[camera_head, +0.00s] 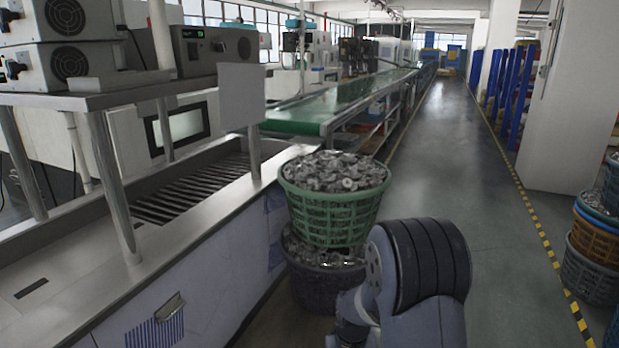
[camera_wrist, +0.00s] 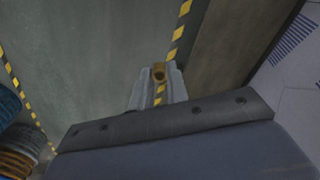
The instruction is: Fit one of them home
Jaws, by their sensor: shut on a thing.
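In the wrist view my gripper (camera_wrist: 158,88) is shut on a small brass-coloured piece (camera_wrist: 159,72). The piece sits between the grey fingertips, with a darker, hollow-looking end showing. The fingers hide its lower part, and I cannot tell exactly what it is. Below the gripper I see only floor and a yellow-black line, and the piece touches nothing else that shows. In the head view the gripper is out of sight; only a part of my arm shows at the lower right. I see no other piece like it and no clear seat for it.
The ultrasonic tank (camera_head: 215,240) with its metal edge stands at left. A green basket (camera_head: 335,215) of metal parts stands on a dark basket (camera_head: 325,285) beside it. A green conveyor (camera_head: 315,115) lies behind. Stacked baskets (camera_head: 598,240) stand at right. The aisle is clear.

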